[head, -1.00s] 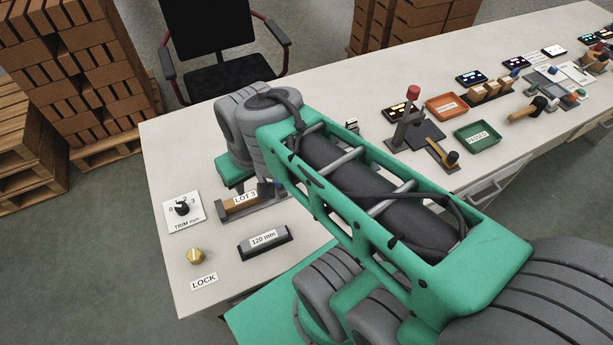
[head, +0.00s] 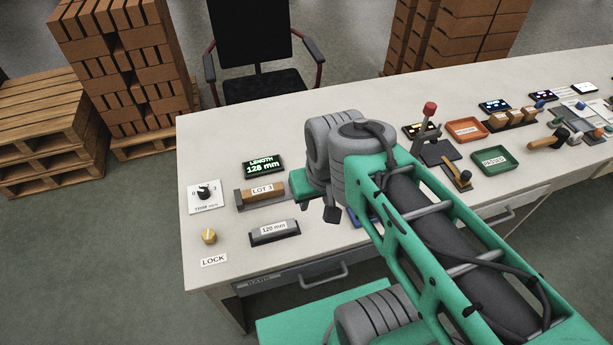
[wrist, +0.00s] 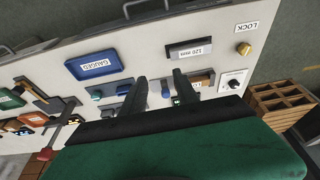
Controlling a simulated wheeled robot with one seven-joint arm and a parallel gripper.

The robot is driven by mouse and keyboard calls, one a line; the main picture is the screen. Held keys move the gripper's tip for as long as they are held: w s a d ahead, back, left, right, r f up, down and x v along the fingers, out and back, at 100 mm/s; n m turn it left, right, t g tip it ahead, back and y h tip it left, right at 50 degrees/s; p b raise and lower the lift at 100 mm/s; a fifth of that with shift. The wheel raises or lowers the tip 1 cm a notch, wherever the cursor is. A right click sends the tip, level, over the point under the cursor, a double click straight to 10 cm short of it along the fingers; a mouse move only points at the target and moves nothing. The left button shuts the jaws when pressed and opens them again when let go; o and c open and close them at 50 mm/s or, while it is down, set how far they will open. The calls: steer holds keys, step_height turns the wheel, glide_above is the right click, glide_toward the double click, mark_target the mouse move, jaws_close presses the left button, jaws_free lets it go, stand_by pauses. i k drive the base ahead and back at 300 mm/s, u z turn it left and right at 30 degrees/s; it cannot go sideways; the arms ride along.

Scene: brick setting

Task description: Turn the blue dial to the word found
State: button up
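My gripper (wrist: 160,78) is open in the wrist view, its two dark fingers apart with nothing held between them. In the head view its end is mostly hidden behind my arm, over the table right of the LOT 3 block. I cannot tell for sure which thing is the blue dial, and I read no word "found". A small blue knob (head: 540,104) shows far along the table at right. The wrist view has a blue piece (wrist: 123,88) left of the fingers and another blue piece (wrist: 165,91) between them.
The LOT 3 block (head: 262,191), 128 mm bar (head: 274,232), black trim dial (head: 204,192) and yellow LOCK knob (head: 209,237) are at the left end. A lit LENGTH display (head: 264,165) reads 128 mm. A blue GAUGED tray (wrist: 98,66), red-topped lever (head: 429,122) and green tray (head: 495,160) stand farther right.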

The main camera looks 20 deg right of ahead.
mark_target(580, 105)
steer(key=i, duration=0.45)
steer(key=z, duration=0.1)
steer(key=k, duration=0.5)
steer(key=z, duration=3.3)
steer(key=k, duration=0.85)
steer(key=u, duration=1.05)
steer(key=i, duration=0.8)
steer(key=z, duration=0.1)
